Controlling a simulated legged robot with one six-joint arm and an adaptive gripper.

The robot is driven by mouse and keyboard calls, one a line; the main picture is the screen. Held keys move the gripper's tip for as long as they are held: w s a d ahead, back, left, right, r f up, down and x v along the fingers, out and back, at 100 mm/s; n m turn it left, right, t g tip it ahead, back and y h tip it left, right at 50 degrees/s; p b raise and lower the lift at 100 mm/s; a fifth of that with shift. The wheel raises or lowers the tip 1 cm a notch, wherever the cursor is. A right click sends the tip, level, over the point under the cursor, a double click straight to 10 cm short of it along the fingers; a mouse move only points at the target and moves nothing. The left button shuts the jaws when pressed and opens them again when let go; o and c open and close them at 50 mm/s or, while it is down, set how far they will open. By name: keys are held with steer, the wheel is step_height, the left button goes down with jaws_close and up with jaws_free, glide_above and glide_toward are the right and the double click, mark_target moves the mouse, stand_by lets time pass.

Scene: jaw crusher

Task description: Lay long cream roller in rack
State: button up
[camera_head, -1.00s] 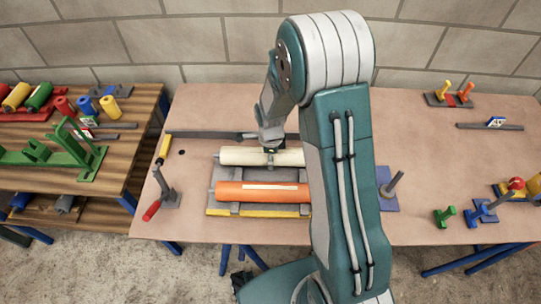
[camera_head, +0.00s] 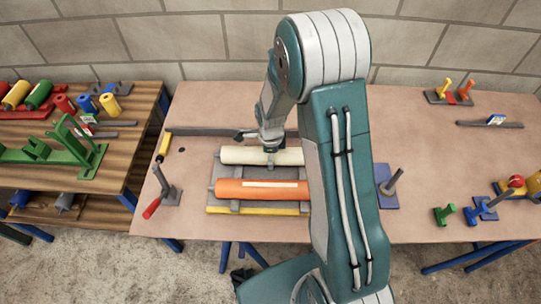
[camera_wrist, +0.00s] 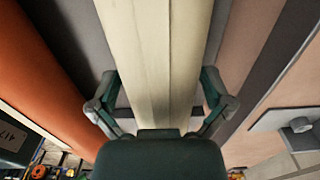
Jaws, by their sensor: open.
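The long cream roller (camera_head: 243,155) lies across the grey rack (camera_head: 213,196) on the table, behind and parallel to the orange roller (camera_head: 240,189). My gripper (camera_head: 270,148) is over the cream roller near its middle. In the wrist view the cream roller (camera_wrist: 153,60) runs between the two open fingers of my gripper (camera_wrist: 162,108), with a finger on each side. The orange roller (camera_wrist: 30,65) shows at the left there. My arm hides the right ends of both rollers and part of the rack in the head view.
A red-handled clamp (camera_head: 162,193) stands left of the rack, and a dark bar (camera_head: 205,132) lies behind it. A blue base with a grey peg (camera_head: 388,187) is right of my arm. Small coloured parts (camera_head: 480,210) sit farther right. The left bench (camera_head: 115,165) holds more rollers and a green stand.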

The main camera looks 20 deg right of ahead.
step_height(320, 180, up, 11)
steer(key=shift+w+r, duration=0.15)
steer(key=shift+r, duration=0.25)
stand_by(0.4)
steer(key=shift+r, duration=0.2)
steer(key=s+r+n+t, duration=0.5)
steer(key=s+r+n, duration=1.3)
steer(key=s+n, duration=0.3)
steer(key=shift+r+n+t, duration=0.2)
steer(key=shift+n+t, duration=0.1)
steer(key=shift+c, duration=0.3)
